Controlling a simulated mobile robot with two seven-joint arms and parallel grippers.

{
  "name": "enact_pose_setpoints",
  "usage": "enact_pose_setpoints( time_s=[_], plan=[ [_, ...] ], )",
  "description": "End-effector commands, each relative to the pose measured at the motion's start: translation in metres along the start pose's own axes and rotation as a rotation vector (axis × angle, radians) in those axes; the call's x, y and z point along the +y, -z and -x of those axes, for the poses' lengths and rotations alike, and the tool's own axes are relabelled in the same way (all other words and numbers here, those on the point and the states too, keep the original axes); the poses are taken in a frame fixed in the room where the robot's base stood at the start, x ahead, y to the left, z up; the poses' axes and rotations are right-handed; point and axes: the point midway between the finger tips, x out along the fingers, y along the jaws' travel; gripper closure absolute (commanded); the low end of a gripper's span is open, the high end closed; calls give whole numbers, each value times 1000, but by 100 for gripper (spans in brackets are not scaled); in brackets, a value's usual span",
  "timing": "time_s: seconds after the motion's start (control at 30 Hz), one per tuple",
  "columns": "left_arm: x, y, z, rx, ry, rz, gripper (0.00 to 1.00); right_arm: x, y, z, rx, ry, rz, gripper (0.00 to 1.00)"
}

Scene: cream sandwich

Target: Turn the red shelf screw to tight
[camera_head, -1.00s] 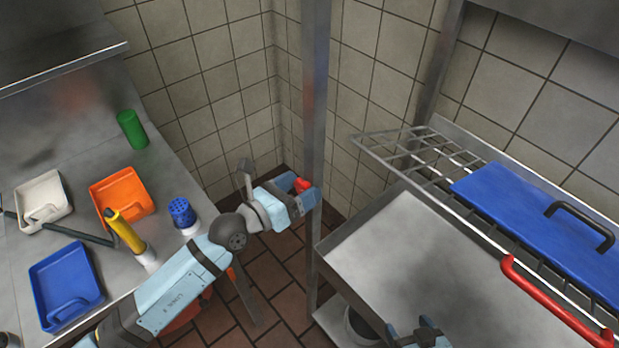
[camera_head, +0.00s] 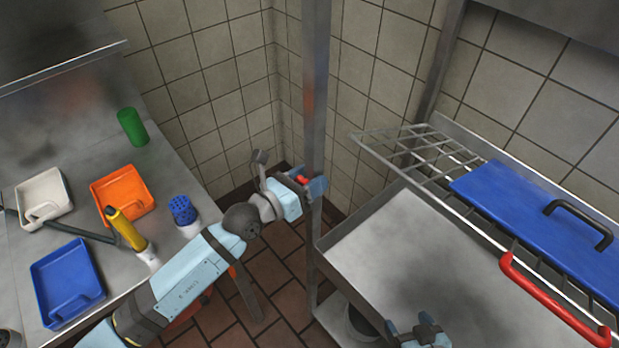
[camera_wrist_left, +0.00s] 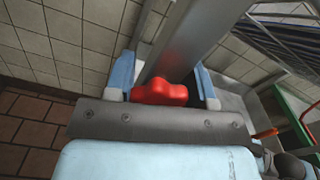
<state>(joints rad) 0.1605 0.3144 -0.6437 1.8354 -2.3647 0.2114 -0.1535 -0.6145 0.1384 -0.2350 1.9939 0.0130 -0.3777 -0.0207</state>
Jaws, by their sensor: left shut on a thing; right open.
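The red shelf screw (camera_head: 301,178) is a small lobed knob at the metal post (camera_head: 315,120). My left gripper (camera_head: 312,187) is shut on it. In the left wrist view the red screw (camera_wrist_left: 162,92) sits between the two pale blue fingers of my left gripper (camera_wrist_left: 165,88), with the post right behind it. In the head view the gripper hides part of the screw. My right gripper (camera_head: 420,335) is open and empty at the bottom edge, over the front of the right-hand steel table (camera_head: 400,240).
A wire rack (camera_head: 430,160) carries a blue lid (camera_head: 540,220) with a black handle; a red handle (camera_head: 550,300) is in front. On the left counter (camera_head: 100,175) are blue, orange and white trays, a green cylinder (camera_head: 132,127) and a yellow-handled tool (camera_head: 125,228).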

Motion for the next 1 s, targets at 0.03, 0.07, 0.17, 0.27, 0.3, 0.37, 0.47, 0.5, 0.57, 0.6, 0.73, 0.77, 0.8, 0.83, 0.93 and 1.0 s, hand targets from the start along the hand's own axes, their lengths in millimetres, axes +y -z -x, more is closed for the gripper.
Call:
enact_pose_setpoints(
  time_s=[0.03, 0.07, 0.17, 0.27, 0.3, 0.37, 0.47, 0.5, 0.57, 0.6, 0.73, 0.77, 0.8, 0.83, 0.93, 1.0],
  plan=[
    [0, 0, 0, 0, 0, -31, 74, 0, 0, 0, 0, 0, 0, 25],
    [0, 0, 0, -1, -1, -58, 74, 0, 0, 0, 0, 0, 0, 25],
    [-1, 0, 0, -1, -1, -156, 74, 0, 1, 1, 0, 0, 0, 25],
    [-1, 0, 0, -1, -1, -247, 74, 0, 2, 1, 0, 0, 0, 25],
    [-1, 0, 0, -1, -1, -276, 74, 0, 2, 1, 0, 0, 0, 25],
    [-1, 0, 0, 0, -1, -308, 74, 0, 2, 1, 0, 0, 0, 25],
    [-1, 0, 0, 0, -1, -333, 74, 0, 2, 1, 0, 0, 1, 25],
    [-1, 0, 0, 0, -1, -335, 74, 0, 2, 1, 0, 0, 1, 25],
    [-1, 0, 0, 0, 0, -335, 74, 0, 2, 1, 0, 0, 1, 25],
    [-1, 0, 0, 0, 0, -334, 74, 0, 2, 1, 0, 0, 1, 25],
    [-1, 0, 0, 0, 0, -333, 48, 0, 2, 1, 0, 0, 1, 25],
    [-1, 0, 0, 0, 0, -333, 41, 0, 2, 1, 0, 0, 1, 25],
    [-1, 0, 0, 0, 0, -333, 32, 0, 2, 1, 0, 0, 1, 25],
    [-1, 0, 0, 0, 0, -333, 25, 0, 2, 1, 0, 0, 1, 25],
    [-1, 0, 0, 0, 0, -333, 25, 0, 2, 1, 0, 0, 1, 25],
    [-1, 0, 0, 0, 0, -333, 25, 0, 2, 1, 0, 0, 1, 25]
  ],
)
